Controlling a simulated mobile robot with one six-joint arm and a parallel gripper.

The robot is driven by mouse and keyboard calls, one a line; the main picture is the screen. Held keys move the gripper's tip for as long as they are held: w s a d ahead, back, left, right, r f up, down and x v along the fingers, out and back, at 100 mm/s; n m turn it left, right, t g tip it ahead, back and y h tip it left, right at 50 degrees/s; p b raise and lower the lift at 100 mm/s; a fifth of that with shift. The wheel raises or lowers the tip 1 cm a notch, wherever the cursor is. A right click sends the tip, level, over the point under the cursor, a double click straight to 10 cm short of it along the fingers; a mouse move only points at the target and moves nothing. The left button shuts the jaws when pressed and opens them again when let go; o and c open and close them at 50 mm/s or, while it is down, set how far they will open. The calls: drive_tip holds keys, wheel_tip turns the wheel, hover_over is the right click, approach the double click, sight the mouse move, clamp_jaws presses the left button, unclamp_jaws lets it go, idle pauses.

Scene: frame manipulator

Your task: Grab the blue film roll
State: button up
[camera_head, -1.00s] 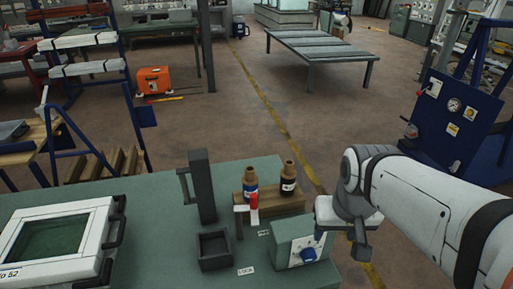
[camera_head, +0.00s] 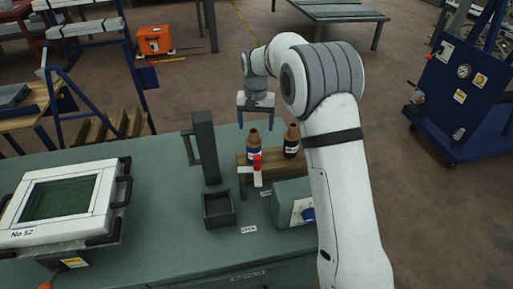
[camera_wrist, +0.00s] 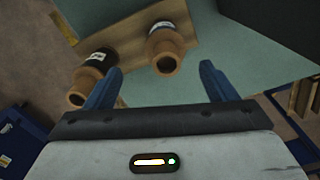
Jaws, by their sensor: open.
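No item is plainly a film roll. A brown bottle-shaped item with a blue and white label (camera_head: 253,152) stands upright on a small wooden stand (camera_head: 283,172); it also shows in the wrist view (camera_wrist: 165,45). A similar item with a black label (camera_head: 291,142) stands to its right; it also shows in the wrist view (camera_wrist: 98,60). My gripper (camera_head: 256,124) is open and empty, just behind and above the blue-labelled item. In the wrist view my gripper (camera_wrist: 161,72) has that item's neck ahead, between the lines of its two fingers.
A red and white piece (camera_head: 257,170) is at the stand's front. A dark open box (camera_head: 219,209), a dark upright post with a handle (camera_head: 205,148), a grey-green box with a blue knob (camera_head: 293,203) and a framed case (camera_head: 62,203) share the green bench (camera_head: 165,220).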

sight(254, 140)
drive_tip(key=shift+w+a+f, duration=0.15)
drive_tip(key=shift+a+f, duration=0.05)
drive_tip(key=shift+f, duration=0.2)
drive_tip(key=shift+w+a+f, duration=0.1)
drive_tip(key=shift+a+f, duration=0.05)
drive_tip(key=shift+f, duration=0.25)
wheel_tip(254, 140, down, 7)
drive_tip(key=shift+r+p, duration=0.1)
drive_tip(key=shift+p, duration=0.4)
drive_tip(key=shift+c, duration=0.4)
drive_tip(key=c, duration=1.2)
